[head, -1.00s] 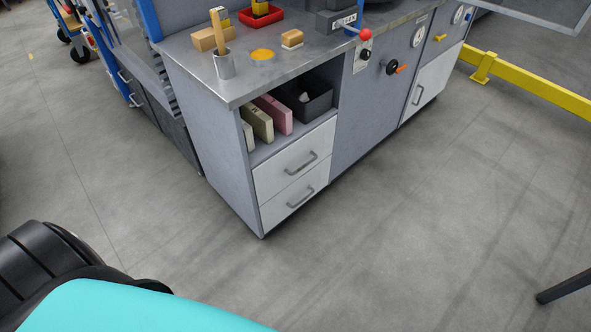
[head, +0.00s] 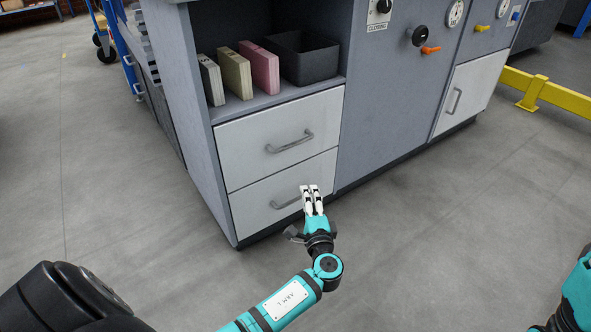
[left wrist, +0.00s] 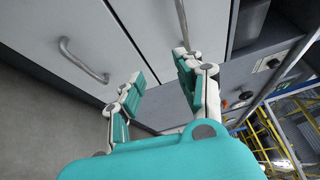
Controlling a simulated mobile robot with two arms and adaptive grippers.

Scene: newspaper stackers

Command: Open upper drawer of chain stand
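The chain stand is a grey cabinet with an open shelf above two white drawers, both closed. The upper drawer (head: 240,150) has a grey bar handle (head: 290,142). The lower drawer (head: 250,208) has a similar handle (head: 286,203), partly hidden by my left gripper. My left gripper (head: 310,187) is empty, in front of the lower drawer's right part in the head view. In the left wrist view its fingers (left wrist: 160,82) are spread apart. There the upper handle (left wrist: 182,22) lies beyond the right finger, partly hidden; the lower handle (left wrist: 84,62) is clear. My right gripper is out of view.
The shelf holds several upright blocks (head: 235,73) and a black bin (head: 302,60). To the right are a grey panel with knobs (head: 418,37) and a white door (head: 468,92). A yellow rail (head: 555,95) stands far right. The floor in front is clear.

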